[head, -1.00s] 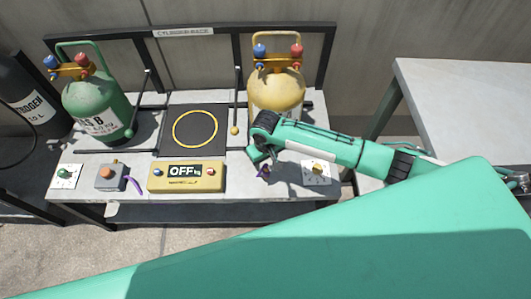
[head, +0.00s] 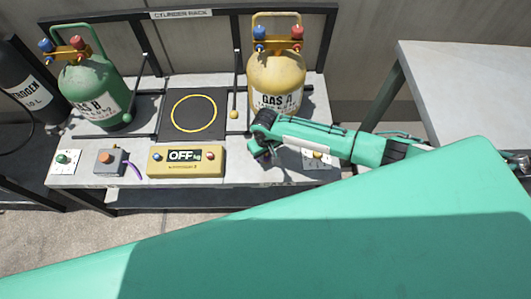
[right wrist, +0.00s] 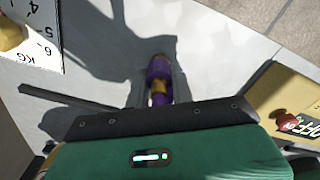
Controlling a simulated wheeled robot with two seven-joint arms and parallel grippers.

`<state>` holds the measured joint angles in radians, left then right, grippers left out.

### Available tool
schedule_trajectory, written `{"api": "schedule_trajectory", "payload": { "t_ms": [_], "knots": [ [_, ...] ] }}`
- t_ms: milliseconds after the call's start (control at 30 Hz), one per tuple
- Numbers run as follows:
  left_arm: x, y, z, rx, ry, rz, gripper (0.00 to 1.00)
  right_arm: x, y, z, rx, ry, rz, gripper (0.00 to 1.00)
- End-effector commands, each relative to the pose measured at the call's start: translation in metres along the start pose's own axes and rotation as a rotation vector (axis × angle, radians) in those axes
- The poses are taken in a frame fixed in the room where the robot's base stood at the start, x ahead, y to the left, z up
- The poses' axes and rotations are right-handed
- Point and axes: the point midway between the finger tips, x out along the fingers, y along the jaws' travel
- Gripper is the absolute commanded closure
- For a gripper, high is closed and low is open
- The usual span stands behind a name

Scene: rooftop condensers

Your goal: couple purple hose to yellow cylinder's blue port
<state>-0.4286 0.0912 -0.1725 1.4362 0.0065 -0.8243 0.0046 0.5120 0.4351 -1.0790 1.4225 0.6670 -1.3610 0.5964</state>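The yellow cylinder (head: 276,76) stands upright at the back right of the bench, its gold manifold (head: 278,42) on top. The blue port (head: 259,48) is on the manifold's left, below a blue knob, with red ones on the right. My right gripper (head: 262,153) is low over the bench in front of this cylinder. In the right wrist view, the purple hose's end (right wrist: 158,78), with gold bands, sits between its fingers, which seem closed against it. The hose end is hardly visible in the head view. My left gripper is out of view.
A green cylinder (head: 91,91) stands at the left, beside a black nitrogen cylinder (head: 28,95). A yellow scale display (head: 186,160) reads OFF, next to a grey box (head: 109,163) with purple hose beside it. The black ringed plate (head: 194,116) is empty. Another table (head: 470,80) stands right.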

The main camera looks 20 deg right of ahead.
Motion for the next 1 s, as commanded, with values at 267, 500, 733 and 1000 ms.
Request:
{"api": "schedule_trajectory", "payload": {
  "t_ms": [267,500,733,1000],
  "knots": [
    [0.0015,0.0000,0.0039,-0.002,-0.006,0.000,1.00,-0.0002,0.0002,0.0000,0.000,0.000,0.000,1.00],
    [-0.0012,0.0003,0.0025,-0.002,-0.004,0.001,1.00,-0.0022,0.0002,-0.0001,0.000,0.000,0.000,1.00],
    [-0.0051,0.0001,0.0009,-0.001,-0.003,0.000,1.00,-0.0052,0.0001,-0.0003,0.000,0.000,0.000,1.00],
    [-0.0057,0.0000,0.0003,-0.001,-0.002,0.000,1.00,-0.0053,0.0001,-0.0002,0.000,0.000,0.000,1.00]
  ]
}}
